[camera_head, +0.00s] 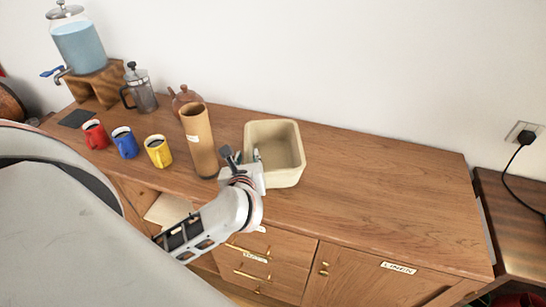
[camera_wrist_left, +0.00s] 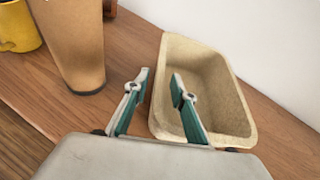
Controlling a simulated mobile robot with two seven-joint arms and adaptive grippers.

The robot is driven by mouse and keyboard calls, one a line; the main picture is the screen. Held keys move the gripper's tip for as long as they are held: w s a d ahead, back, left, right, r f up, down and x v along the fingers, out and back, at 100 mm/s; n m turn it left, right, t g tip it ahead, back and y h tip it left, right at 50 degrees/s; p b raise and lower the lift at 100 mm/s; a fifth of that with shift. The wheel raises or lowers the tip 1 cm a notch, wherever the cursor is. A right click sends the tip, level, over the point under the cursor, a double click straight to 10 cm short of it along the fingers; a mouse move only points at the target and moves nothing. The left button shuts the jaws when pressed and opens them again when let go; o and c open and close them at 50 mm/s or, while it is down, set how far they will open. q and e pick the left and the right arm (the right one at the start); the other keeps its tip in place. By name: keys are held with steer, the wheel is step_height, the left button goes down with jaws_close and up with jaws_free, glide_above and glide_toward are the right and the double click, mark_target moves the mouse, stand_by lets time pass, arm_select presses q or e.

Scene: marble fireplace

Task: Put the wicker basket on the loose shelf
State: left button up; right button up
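The beige, open-topped basket (camera_head: 286,128) stands upright and empty on the wooden cabinet top. My left gripper (camera_head: 241,154) is open at the basket's left side. In the left wrist view, the left gripper (camera_wrist_left: 160,74) has one finger outside the basket (camera_wrist_left: 228,100) and the other over its inside, with the rim between them. I cannot tell whether the fingers touch the wall. A pale board (camera_head: 168,210) shows in an opening in the cabinet front, partly hidden by my arm; it may be the loose shelf. My right gripper is not in view.
A tall tan cylinder (camera_head: 199,140) stands close left of my gripper. Red (camera_head: 95,134), blue (camera_head: 125,142) and yellow (camera_head: 158,151) mugs, a French press (camera_head: 141,90), a brown teapot (camera_head: 184,97) and a water dispenser (camera_head: 80,48) stand farther left. The cabinet top right of the basket is clear.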

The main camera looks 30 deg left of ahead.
arm_select(q)
steer(key=shift+x, duration=1.5)
steer(key=shift+c, duration=0.4)
jaws_close()
steer(key=shift+r, duration=0.1)
